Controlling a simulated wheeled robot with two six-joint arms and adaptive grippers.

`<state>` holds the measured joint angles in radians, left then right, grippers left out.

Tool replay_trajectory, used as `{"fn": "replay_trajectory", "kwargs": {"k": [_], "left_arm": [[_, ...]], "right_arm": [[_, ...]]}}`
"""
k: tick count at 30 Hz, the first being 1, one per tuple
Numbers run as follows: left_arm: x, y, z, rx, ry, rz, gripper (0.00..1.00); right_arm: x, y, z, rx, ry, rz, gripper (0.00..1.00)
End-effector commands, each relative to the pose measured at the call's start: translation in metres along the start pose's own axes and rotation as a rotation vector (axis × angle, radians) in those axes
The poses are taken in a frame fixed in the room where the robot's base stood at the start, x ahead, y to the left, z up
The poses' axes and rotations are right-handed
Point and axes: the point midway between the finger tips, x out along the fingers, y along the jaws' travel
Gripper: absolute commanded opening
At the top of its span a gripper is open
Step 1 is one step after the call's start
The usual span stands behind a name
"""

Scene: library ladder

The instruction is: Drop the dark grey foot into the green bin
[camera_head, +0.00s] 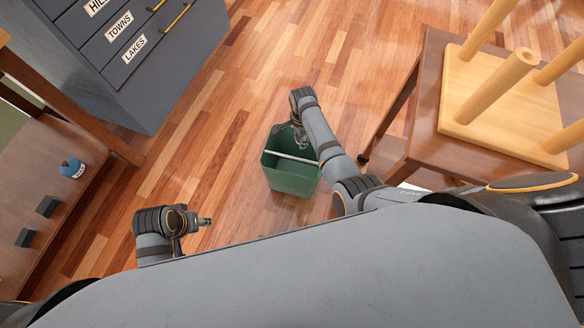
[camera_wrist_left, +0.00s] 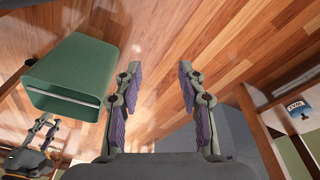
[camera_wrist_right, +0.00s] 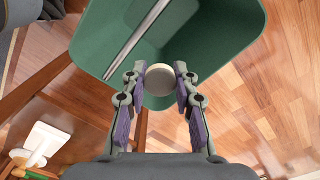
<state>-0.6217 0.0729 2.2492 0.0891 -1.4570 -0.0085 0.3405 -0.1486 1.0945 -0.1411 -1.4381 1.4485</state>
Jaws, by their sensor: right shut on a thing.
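The green bin (camera_head: 291,175) stands on the floor in the middle of the head view, with a pale bar across its opening. It also shows in the left wrist view (camera_wrist_left: 72,72) and the right wrist view (camera_wrist_right: 215,35). My right gripper (camera_head: 300,138) is at the bin's far side, over its opening. In the right wrist view its fingers are shut on a small round piece (camera_wrist_right: 160,80) with a pale face, taken as the foot; its dark grey side is not clear. My left gripper (camera_head: 204,221) is open and empty, left of the bin, apart from it.
An upturned wooden stool (camera_head: 508,105) lies on a brown table (camera_head: 432,75) at the right. A grey drawer cabinet (camera_head: 125,65) stands upper left. A brown table (camera_head: 75,205) at the left bears a blue pot (camera_head: 72,168) and two dark blocks (camera_head: 47,206). Floor around the bin is clear.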

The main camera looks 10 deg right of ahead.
Motion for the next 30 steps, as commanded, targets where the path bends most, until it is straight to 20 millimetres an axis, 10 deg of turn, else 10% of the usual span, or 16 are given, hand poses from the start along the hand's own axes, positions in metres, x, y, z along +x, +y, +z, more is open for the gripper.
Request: {"fn": "replay_trajectory", "kwargs": {"k": [9, 18, 30], "left_arm": [[0.050, 0.013, -0.003, -0.009, 0.182, 0.054, 0.40], [0.048, 0.013, -0.051, -0.019, 0.463, 0.061, 0.40], [0.043, 0.013, -0.063, -0.024, 0.540, 0.062, 0.40]], "right_arm": [[0.038, 0.001, 0.000, 0.000, 0.000, 0.002, 0.18], [0.056, 0.001, 0.000, 0.000, 0.000, 0.001, 0.18], [0.058, 0.001, 0.000, 0.000, 0.000, 0.002, 0.18]]}}
